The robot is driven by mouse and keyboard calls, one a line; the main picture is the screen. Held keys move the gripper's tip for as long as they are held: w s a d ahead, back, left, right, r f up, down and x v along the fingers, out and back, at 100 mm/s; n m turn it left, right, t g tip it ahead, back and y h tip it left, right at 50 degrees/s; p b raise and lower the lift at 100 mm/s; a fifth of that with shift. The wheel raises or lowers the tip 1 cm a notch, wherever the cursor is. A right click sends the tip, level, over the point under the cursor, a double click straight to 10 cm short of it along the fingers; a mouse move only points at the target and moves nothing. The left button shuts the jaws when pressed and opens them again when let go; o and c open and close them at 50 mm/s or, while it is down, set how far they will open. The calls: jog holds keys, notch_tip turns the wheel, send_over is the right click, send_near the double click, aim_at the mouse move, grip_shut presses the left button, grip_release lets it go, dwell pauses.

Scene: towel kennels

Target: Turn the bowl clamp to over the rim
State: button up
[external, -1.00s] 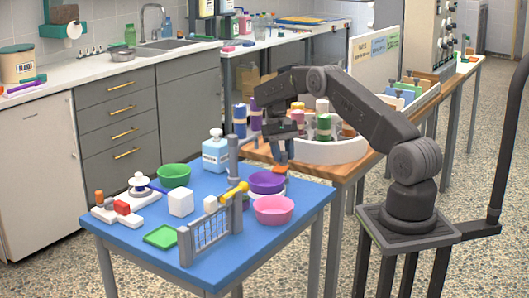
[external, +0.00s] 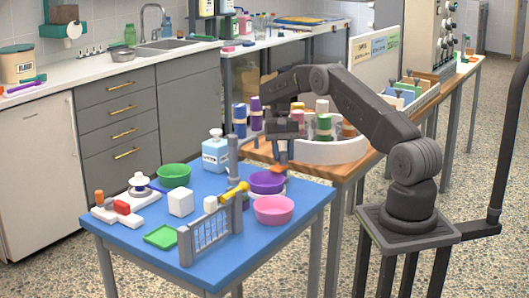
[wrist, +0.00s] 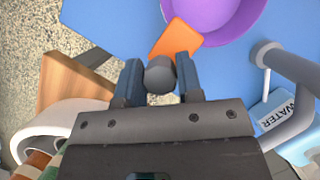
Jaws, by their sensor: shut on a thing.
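The bowl clamp shows as an orange plate (wrist: 177,40) with a round grey knob (wrist: 160,76) beside it in the wrist view. My gripper (wrist: 159,70) is shut on the grey knob, one finger on each side. The orange plate points toward the purple bowl (wrist: 212,14), and its far corner overlaps the edge of the bowl in this view. I cannot tell whether it touches the rim. In the external view my gripper (external: 281,154) is above the back edge of the blue table, with the orange plate (external: 279,168) below it, by the purple bowl (external: 267,179).
A pink bowl (external: 274,208) stands in front of the purple one. A grey post and gate (external: 209,236) with a yellow part (external: 235,192) stand to the left. A water bottle (external: 216,152) and a green bowl (external: 174,175) are farther left. A white curved rack (external: 335,153) is behind my gripper.

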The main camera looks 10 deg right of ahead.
jog(key=o, duration=0.9)
jog(key=shift+v, duration=3.75)
jog(key=shift+r, duration=0.1)
